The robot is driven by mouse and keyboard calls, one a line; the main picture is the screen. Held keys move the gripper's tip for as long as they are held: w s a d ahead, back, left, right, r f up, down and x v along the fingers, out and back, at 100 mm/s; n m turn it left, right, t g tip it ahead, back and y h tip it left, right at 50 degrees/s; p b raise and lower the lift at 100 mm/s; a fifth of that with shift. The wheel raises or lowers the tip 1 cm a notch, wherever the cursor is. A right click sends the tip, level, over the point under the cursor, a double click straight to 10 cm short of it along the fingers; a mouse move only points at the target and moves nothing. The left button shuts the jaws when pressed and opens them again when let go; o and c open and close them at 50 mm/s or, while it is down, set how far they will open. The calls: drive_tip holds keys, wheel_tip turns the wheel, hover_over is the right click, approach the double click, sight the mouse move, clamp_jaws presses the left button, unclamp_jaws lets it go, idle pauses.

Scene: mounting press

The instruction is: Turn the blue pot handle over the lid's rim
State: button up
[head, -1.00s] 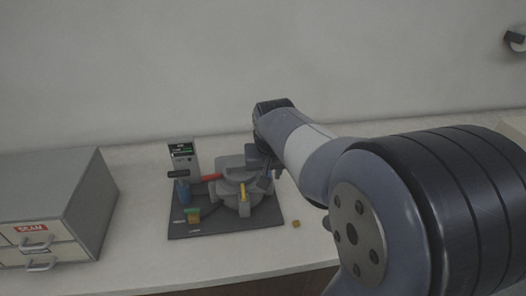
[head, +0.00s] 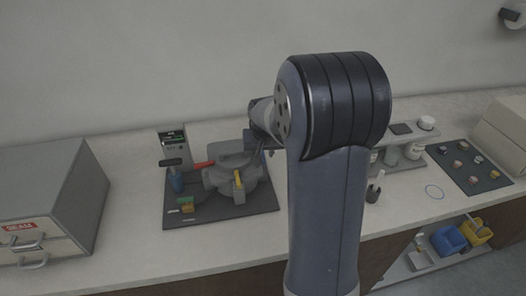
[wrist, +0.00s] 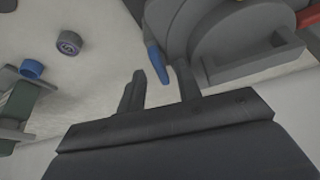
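The blue pot handle (wrist: 157,62) shows in the wrist view as a short, slim bar beside the round grey pot and lid (wrist: 215,40). My gripper (wrist: 160,78) is open, and the free end of the blue handle appears between its two fingertips. I cannot tell whether either finger touches it. In the head view the grey pot (head: 222,178) sits on a dark mat (head: 215,217), with a red handle (head: 203,164) and a yellow handle (head: 239,184). There my arm hides the blue handle and most of my gripper.
A grey cabinet (head: 45,200) is at left. The wrist view shows a grey cylinder (wrist: 69,43).

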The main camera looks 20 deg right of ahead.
drive_tip(key=shift+w+f, duration=0.1)
drive_tip(key=shift+f, duration=0.25)
drive_tip(key=shift+c, duration=0.2)
clamp_jaws()
